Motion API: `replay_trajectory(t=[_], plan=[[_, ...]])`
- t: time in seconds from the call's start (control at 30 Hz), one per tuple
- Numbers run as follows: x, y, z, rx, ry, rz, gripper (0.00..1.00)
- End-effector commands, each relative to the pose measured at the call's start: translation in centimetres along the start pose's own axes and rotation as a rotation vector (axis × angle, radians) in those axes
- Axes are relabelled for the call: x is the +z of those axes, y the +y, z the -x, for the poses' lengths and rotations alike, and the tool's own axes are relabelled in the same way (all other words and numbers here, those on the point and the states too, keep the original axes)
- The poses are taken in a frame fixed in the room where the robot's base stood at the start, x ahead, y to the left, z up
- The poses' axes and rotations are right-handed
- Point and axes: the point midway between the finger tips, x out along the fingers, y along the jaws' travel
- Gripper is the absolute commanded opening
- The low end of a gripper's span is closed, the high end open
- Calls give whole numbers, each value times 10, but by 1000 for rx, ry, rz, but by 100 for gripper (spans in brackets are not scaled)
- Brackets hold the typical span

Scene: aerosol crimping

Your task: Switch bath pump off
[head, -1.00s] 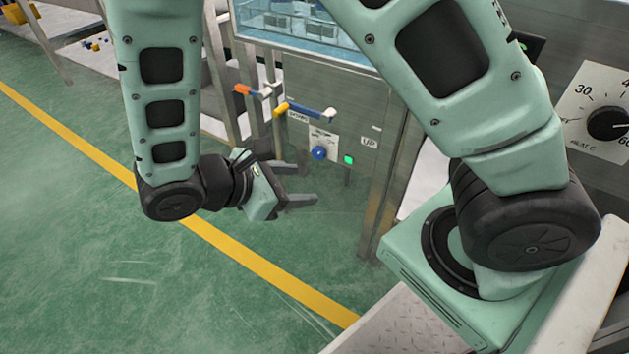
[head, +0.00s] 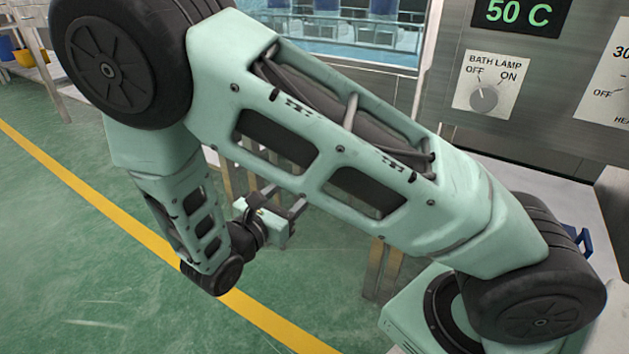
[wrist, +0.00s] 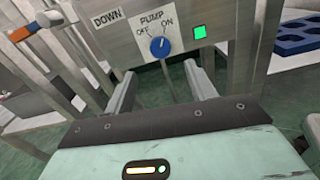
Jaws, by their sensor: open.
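The blue pump knob (wrist: 160,47) sits on a white plate (wrist: 146,36) marked PUMP, OFF and ON in the wrist view. Its pointer mark seems to lean up toward ON, but it is small. A green lamp (wrist: 200,32) beside the plate is lit. My gripper (wrist: 160,72) is open and empty, its two fingers apart below the knob, one toward each side, with no visible contact. In the head view my gripper (head: 293,200) shows beneath my arm, which hides the pump knob and plate.
A DOWN label (wrist: 107,18) and an orange-tipped lever (wrist: 22,33) are left of the plate. A blue tray (wrist: 293,38) is at right. The bath lamp knob (head: 484,97) and a 50 C display (head: 518,13) are on the upper panel. Green floor is open at left.

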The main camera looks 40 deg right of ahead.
Motion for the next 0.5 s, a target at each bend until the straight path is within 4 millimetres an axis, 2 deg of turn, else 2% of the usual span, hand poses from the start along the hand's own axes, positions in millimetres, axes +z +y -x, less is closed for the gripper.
replay_trajectory(t=[0.1,0.3,0.5], plan=[[-5,-1,-26,-5,0,-2,55],[-4,-2,-65,-5,1,-2,55],[-2,-1,-90,-4,1,-1,55]])
